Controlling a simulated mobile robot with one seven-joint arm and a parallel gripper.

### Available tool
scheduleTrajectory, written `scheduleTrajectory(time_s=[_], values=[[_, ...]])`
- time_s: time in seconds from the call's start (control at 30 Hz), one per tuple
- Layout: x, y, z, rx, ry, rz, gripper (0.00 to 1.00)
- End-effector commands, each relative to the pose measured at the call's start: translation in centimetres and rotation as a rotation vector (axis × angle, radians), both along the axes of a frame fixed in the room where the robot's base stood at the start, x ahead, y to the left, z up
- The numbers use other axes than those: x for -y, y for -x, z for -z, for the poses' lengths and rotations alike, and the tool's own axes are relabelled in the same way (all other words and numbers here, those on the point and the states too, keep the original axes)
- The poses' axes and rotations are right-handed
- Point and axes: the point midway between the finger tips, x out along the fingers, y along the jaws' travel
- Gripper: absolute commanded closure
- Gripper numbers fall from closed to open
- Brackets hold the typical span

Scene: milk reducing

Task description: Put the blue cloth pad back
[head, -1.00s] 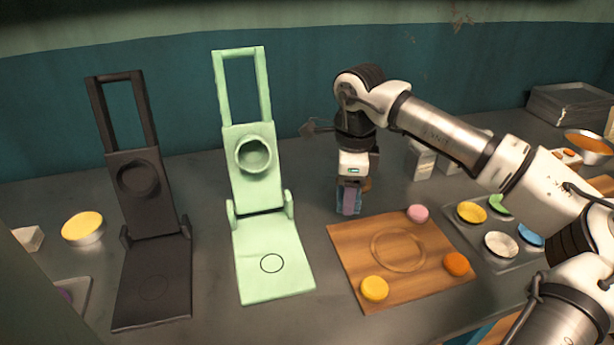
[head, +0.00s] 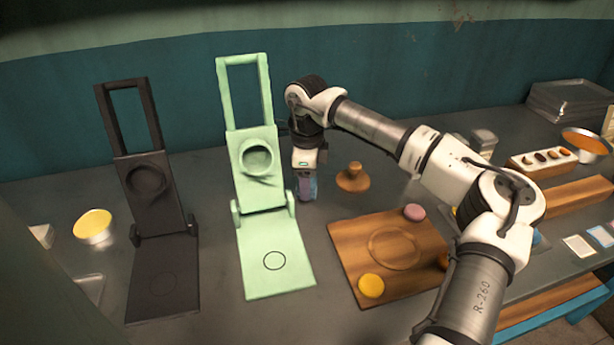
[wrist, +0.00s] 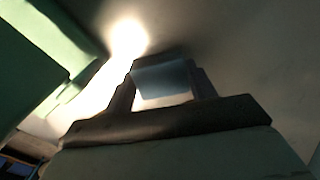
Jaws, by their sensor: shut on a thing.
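My gripper (head: 306,188) points down just right of the pale green press, low over or at the grey counter. It is shut on the blue cloth pad (head: 313,187), of which only a small bluish part shows between the fingers. In the wrist view the pad (wrist: 165,78) is a pale grey-blue patch between the two dark fingers. Whether the pad touches the counter I cannot tell.
The green press (head: 273,262) stands close left of my gripper, the black press (head: 162,283) further left. A wooden knob (head: 353,177) stands to the right. A wooden board (head: 345,238) with coloured discs lies in front. Bare counter lies between.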

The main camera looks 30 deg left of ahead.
Motion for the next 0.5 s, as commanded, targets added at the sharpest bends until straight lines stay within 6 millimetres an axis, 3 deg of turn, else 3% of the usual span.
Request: scheduleTrajectory(time_s=[0.27,0.3,0.43,0.5], values=[[0.01,0.00,0.47,0.000,0.000,0.000,0.66],[0.01,0.00,0.30,0.000,0.000,0.000,0.39],[0.01,0.00,0.29,0.000,0.000,-0.001,0.22],[0.01,0.00,0.29,0.000,0.000,-0.001,0.22]])
